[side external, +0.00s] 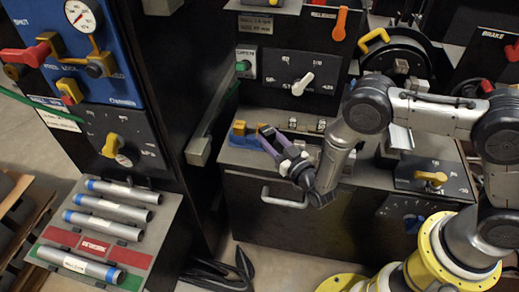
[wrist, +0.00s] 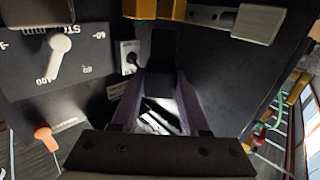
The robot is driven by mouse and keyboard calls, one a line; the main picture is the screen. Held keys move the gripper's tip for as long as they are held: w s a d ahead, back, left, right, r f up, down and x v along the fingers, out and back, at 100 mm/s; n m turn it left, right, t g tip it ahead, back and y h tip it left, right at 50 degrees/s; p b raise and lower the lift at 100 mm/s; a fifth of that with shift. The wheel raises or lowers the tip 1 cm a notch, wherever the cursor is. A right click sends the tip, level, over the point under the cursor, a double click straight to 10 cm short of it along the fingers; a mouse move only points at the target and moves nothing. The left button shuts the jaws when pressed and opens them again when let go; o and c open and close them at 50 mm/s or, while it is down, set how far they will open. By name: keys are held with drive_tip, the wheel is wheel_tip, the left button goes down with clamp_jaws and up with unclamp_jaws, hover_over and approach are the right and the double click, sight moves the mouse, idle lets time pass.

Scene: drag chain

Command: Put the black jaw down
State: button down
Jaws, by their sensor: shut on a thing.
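My gripper (side external: 268,136) has purple fingers and is over the left end of the middle cabinet's ledge. In the wrist view my gripper (wrist: 162,88) has its fingers on both sides of a dark block, which I take as the black jaw (wrist: 162,55). The fingers are shut on it. In the side view the jaw is too small and dark to make out. A yellow and blue fixture (side external: 240,131) sits on the ledge just left of the fingertips. Yellow parts (wrist: 150,9) also show at the top of the wrist view. Contact between jaw and ledge cannot be told.
A dial panel with a white knob (side external: 303,84) rises behind the ledge. A drawer handle (side external: 284,198) sticks out below. Metal tubes (side external: 113,205) lie on a rack at the left. A black chain-like object (side external: 222,275) lies on the floor. A yellow knob (side external: 431,178) is at the right.

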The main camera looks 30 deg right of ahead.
drive_tip(key=w+f, duration=0.2)
drive_tip(key=w+a+f, duration=0.1)
drive_tip(key=f, duration=0.2)
drive_tip(key=shift+w, duration=0.4)
drive_tip(key=shift+f, duration=1.55)
drive_tip(key=shift+f, duration=0.1)
drive_tip(key=shift+c, duration=2.1)
unclamp_jaws()
